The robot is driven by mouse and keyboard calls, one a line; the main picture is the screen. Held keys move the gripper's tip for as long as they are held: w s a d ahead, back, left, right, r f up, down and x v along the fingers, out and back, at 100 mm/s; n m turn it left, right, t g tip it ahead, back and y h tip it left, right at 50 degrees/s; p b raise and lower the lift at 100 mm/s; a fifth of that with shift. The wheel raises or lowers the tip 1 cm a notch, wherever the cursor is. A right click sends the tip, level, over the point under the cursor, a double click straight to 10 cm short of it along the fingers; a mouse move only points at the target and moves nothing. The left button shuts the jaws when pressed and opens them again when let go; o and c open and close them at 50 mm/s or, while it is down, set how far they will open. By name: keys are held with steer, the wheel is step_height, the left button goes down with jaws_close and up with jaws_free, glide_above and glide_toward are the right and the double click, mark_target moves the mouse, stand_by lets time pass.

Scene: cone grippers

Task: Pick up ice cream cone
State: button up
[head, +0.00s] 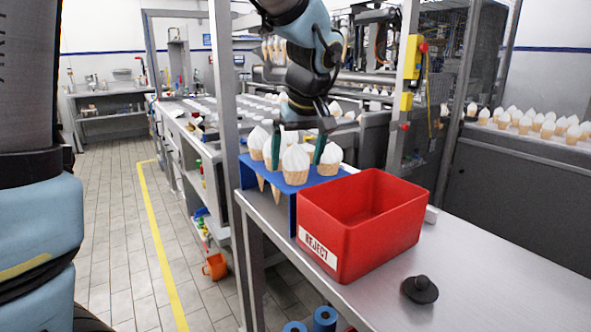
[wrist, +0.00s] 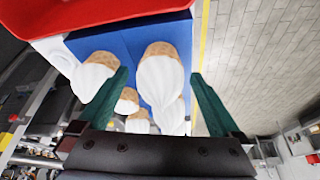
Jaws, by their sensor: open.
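Several ice cream cones with white swirled tops stand in a blue holder (head: 292,205) on the steel table. The front cone (head: 295,165) is nearest the head camera. Another cone (head: 329,160) stands to its right, and one (head: 258,142) behind to its left. My gripper (head: 297,152) is open, its green fingers reaching down among the cones. In the wrist view, one large cone (wrist: 160,80) lies between the spread fingers of my gripper (wrist: 160,82), with smaller cones beyond it. Another cone (wrist: 93,78) is beside the left finger, outside the gap. Contact with the fingers cannot be told.
A red bin (head: 362,225) labelled REJECT stands right in front of the holder. A black knob-like object (head: 420,289) lies on the table (head: 490,270). A metal post (head: 225,100) rises left of the holder. More cones (head: 530,123) stand at the far right.

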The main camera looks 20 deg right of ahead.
steer(key=shift+x, duration=1.05)
